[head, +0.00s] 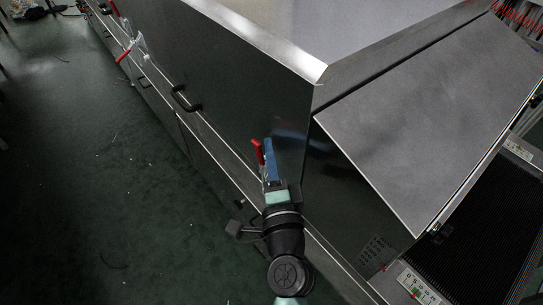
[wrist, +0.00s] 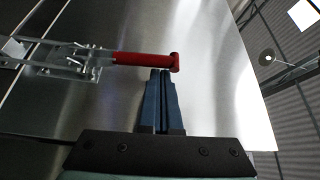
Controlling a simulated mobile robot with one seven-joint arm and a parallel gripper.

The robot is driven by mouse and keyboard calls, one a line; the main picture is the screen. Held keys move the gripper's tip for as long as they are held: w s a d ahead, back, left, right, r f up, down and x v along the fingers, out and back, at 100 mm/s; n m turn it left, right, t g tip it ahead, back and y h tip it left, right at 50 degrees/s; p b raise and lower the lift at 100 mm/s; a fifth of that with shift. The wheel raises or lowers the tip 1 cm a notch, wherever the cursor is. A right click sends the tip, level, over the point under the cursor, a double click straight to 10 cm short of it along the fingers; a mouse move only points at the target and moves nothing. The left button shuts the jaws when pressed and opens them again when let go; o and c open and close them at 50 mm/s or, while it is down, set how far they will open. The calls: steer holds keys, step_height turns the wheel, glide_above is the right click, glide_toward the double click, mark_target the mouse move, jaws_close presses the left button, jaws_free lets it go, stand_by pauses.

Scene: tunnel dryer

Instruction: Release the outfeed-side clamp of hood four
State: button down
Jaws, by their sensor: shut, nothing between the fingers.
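A toggle clamp with a red handle (head: 257,151) is on the dark side panel of the machine near its near corner. In the wrist view the red grip (wrist: 145,59) lies level across the picture, and the clamp's metal linkage (wrist: 65,62) is to its left. My gripper (head: 268,143) has its blue fingers together beside the handle. In the wrist view the fingertips (wrist: 161,73) are just below the grip near its free end; I cannot tell whether they touch it. My gripper and arm hide most of the clamp's body in the head view.
Black pull handle (head: 185,100) sticks out of the side panel. Another red-handled clamp (head: 130,48) is farther along the seam. A sloping metal cover (head: 400,110) and a dark ribbed conveyor belt (head: 475,220) are at right. The green floor (head: 90,190) at left is mostly clear.

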steer(key=shift+f+b, duration=0.1)
steer(key=shift+b, duration=0.25)
steer(key=shift+s+a+f+b, duration=0.1)
steer(key=shift+b, duration=0.3)
steer(key=shift+s+a+n, duration=0.1)
steer(key=shift+a+n, duration=0.05)
steer(key=shift+n, duration=0.15)
